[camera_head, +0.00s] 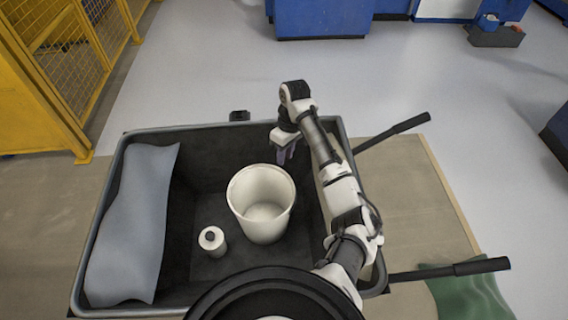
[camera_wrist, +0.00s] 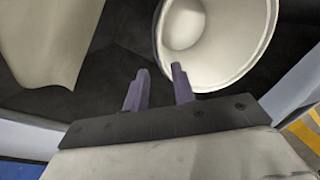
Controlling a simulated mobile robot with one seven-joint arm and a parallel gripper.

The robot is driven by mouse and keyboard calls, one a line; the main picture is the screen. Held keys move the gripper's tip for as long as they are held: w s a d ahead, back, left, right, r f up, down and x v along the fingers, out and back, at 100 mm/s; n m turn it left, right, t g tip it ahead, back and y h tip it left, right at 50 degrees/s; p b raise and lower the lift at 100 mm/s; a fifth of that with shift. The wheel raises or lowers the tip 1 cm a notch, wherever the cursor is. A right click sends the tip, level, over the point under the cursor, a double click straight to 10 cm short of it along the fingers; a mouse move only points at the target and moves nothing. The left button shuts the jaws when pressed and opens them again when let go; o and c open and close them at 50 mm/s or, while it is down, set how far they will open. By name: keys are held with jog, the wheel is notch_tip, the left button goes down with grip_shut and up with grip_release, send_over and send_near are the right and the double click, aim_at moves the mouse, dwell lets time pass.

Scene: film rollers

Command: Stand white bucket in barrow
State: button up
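The white bucket (camera_head: 262,205) stands upright inside the dark grey barrow (camera_head: 130,135), near the middle of its floor. Its open mouth faces up and looks empty. In the wrist view the bucket (camera_wrist: 205,75) is at the upper right, past the fingertips. My gripper (camera_head: 287,152) is above the barrow, just beyond the bucket's far rim. In the wrist view my gripper (camera_wrist: 160,78) has its two purple fingers apart with nothing between them. The right finger overlaps the bucket's rim in the picture; I cannot tell if they touch.
A small white bottle-like container (camera_head: 212,241) stands left of the bucket. A grey-blue sheet (camera_head: 135,220) drapes over the barrow's left side. Two black handles (camera_head: 395,130) stick out right. A green cloth (camera_head: 468,292) lies at lower right. Yellow fencing (camera_head: 75,60) stands at left.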

notch_tip(320, 180, up, 7)
jog(key=w, duration=0.1)
jog(key=shift+d+p, duration=0.4)
jog(key=shift+d, duration=0.05)
